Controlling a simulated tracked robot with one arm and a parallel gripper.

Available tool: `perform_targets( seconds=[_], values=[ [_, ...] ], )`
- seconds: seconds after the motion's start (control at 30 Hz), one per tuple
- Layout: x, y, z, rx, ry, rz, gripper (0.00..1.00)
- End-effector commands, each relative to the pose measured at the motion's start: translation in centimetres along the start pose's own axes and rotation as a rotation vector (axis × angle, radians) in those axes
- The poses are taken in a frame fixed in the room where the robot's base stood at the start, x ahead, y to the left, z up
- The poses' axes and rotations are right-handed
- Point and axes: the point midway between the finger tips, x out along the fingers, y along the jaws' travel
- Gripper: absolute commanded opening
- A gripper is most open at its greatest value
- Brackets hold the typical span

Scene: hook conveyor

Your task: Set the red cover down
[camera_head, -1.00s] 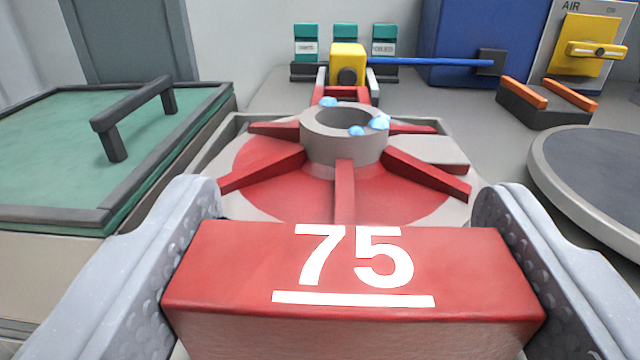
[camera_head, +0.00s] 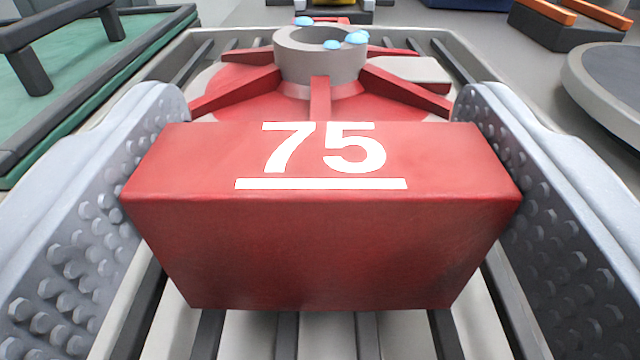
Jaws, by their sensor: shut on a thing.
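My gripper (camera_head: 320,150) is shut on a red block marked with a white "75" (camera_head: 320,250), one jaw pressed to each side. The block looks level and fills the middle of the view. Just behind it is a round red part with raised ribs (camera_head: 405,92) and a grey hollow hub (camera_head: 318,65) with blue spots on its rim. The block hides the near part of this disc, so I cannot tell whether the two are joined as one cover. Dark slats with pale gaps show below the block. I cannot tell whether the block touches them.
The slats belong to a pale-rimmed tray (camera_head: 450,55) around the red part. A green-topped box with a dark handle (camera_head: 28,72) stands at the left. A dark block with orange strips (camera_head: 560,40) and a round grey platform (camera_head: 610,85) are at the right.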

Motion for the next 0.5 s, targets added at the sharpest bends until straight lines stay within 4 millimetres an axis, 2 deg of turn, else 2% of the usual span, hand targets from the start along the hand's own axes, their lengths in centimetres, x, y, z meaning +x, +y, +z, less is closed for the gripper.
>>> perform_targets(
  seconds=[0.07, 0.1, 0.17, 0.5],
  values=[
    [0.00, -0.03, -0.20, 0.000, 0.002, -0.001, 0.14],
    [0.00, -0.04, -0.14, 0.000, 0.001, -0.001, 0.74],
    [0.00, -0.03, -0.13, 0.000, 0.001, -0.001, 0.90],
    [-0.14, 0.05, -0.09, -0.001, -0.001, 0.001, 0.90]
  ],
)
